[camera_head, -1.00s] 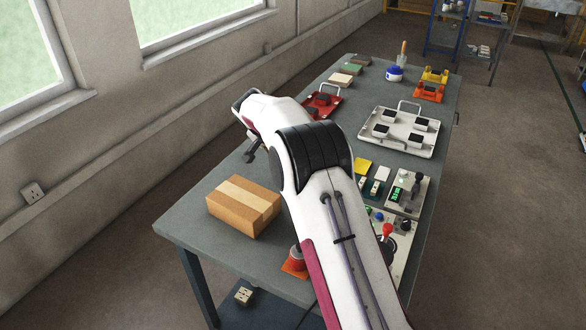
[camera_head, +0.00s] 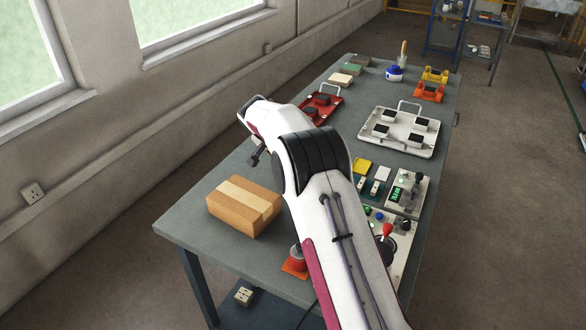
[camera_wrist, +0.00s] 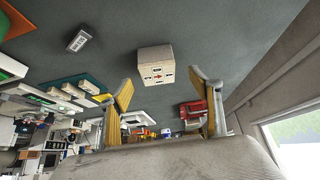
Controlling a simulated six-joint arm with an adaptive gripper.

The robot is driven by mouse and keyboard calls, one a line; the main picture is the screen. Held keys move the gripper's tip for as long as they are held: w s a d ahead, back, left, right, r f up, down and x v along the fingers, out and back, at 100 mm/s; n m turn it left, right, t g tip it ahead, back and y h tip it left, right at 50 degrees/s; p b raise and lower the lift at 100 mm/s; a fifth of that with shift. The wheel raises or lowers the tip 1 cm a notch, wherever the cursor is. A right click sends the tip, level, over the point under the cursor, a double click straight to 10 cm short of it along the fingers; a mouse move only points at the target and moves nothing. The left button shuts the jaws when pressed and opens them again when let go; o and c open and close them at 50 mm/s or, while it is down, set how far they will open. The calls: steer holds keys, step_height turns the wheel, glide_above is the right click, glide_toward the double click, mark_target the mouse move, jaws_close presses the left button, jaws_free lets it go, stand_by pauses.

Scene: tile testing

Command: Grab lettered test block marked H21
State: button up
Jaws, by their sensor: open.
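My gripper (camera_wrist: 163,92) is open and empty, its two yellowish fingers spread apart in the wrist view. In the head view its fingers (camera_head: 256,156) show above the table, beyond the cardboard box. A small pale block with a dark marked label (camera_wrist: 79,40) lies alone on the grey table in the wrist view, off to the upper left of the fingers; its lettering is too small to read. Several pale blocks (camera_wrist: 73,91) sit in a row on a green base at the left. I cannot tell which block is H21.
A cardboard box (camera_head: 243,206) stands on the table (camera_head: 222,166) near its left edge. A red tray (camera_head: 323,104) and a white tray (camera_head: 377,146) with dark-topped pieces lie farther back. A control panel (camera_head: 405,198) is right of my arm.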

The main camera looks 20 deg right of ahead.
steer(key=x, duration=0.3)
steer(key=shift+d, duration=0.4)
steer(key=shift+x, duration=0.85)
steer(key=c, duration=1.6)
steer(key=shift+o, duration=0.2)
steer(key=shift+r, duration=0.15)
steer(key=shift+r, duration=1.75)
steer(key=s+d, duration=3.1)
steer(key=shift+s+d, duration=0.4)
